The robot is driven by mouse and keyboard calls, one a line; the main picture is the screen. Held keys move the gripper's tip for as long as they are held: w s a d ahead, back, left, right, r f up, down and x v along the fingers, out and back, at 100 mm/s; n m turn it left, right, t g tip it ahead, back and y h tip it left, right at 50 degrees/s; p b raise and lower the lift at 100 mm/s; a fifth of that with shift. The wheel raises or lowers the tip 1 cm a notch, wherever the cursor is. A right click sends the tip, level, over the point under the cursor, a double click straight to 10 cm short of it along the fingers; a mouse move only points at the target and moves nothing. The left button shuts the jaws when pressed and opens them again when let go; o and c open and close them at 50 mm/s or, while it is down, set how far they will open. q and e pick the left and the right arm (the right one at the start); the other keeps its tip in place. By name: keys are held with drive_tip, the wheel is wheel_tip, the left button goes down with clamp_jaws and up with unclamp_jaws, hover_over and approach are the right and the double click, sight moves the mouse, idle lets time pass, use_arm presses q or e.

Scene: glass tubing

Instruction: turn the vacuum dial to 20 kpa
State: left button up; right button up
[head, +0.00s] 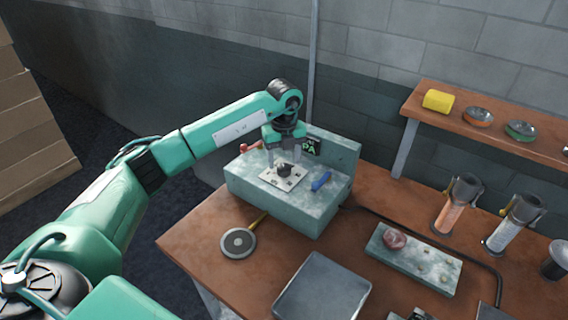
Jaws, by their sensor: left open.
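The vacuum dial (284,170) is a small dark knob on a pale square plate (269,177), on top of a grey-green box (262,199). A dark display (311,147) with green letters, "PA" readable, stands behind it, partly hidden by my gripper. My left gripper (285,160) is open, pointing down just above the dial, with its fingers around or beside the knob; I cannot tell whether they touch it. The dial's marks are too small to read. My right gripper is not in view.
A blue lever (321,181) and a red handle (250,147) sit on the box beside the plate. A round disc tool (238,242) and a grey tray (322,290) lie on the table in front. Glass cylinders (459,203) and a shelf (487,133) stand at right.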

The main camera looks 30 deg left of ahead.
sight(284, 166)
use_arm(q)
wheel_tip(284, 166, up, 12)
drive_tip(key=b, duration=0.2)
drive_tip(key=shift+f, duration=0.1)
idle(0.3)
